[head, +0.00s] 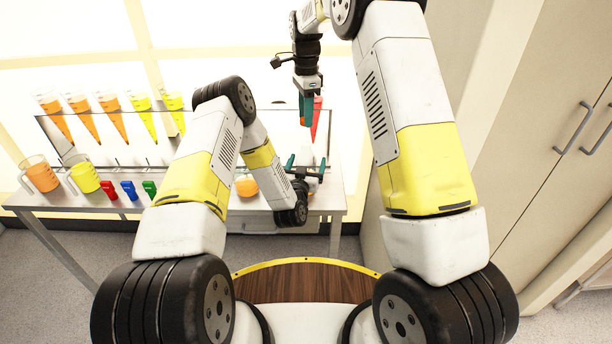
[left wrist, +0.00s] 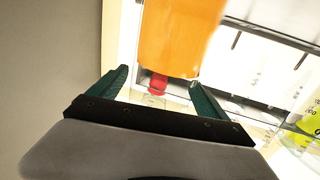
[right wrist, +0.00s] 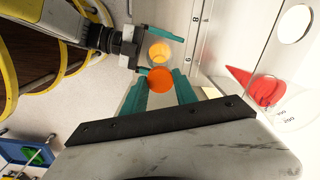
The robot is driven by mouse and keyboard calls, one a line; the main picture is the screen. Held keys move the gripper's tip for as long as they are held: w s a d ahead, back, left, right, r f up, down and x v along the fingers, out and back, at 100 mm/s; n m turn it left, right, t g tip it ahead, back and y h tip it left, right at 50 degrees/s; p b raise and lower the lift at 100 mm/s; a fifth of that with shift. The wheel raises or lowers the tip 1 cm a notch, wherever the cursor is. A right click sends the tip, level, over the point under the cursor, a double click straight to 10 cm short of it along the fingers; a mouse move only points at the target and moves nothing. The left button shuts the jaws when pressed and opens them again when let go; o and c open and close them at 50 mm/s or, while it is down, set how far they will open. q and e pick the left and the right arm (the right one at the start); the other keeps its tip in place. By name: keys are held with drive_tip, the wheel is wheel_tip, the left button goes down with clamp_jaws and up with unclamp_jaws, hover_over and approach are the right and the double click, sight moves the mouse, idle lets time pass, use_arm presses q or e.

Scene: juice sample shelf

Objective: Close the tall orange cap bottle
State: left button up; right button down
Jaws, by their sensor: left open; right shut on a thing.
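My right gripper (head: 309,108) is shut on a round orange cap (right wrist: 160,80), seen between its fingertips in the right wrist view. In that view, the bottle with orange juice (right wrist: 158,52) shows just beyond the cap, apart in the picture; their height gap is unclear. In the left wrist view, the orange bottle body (left wrist: 180,38) fills the space ahead of and between the open fingers. Its contact with them cannot be told.
A rack holds orange and yellow cones (head: 112,115) at left and a red cone (head: 316,118) near my right gripper. Beakers (head: 40,176) and small red, blue and green items (head: 129,189) stand on the table. An orange container (head: 246,185) is left of my left gripper. A cabinet (head: 560,120) borders the right.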

use_arm(q)
drive_tip(key=shift+w+d, duration=0.15)
drive_tip(key=shift+w, duration=0.45)
clamp_jaws()
use_arm(e)
hover_over(306, 143)
drive_tip(key=shift+s+f, duration=0.1)
drive_tip(key=shift+f, duration=2.4)
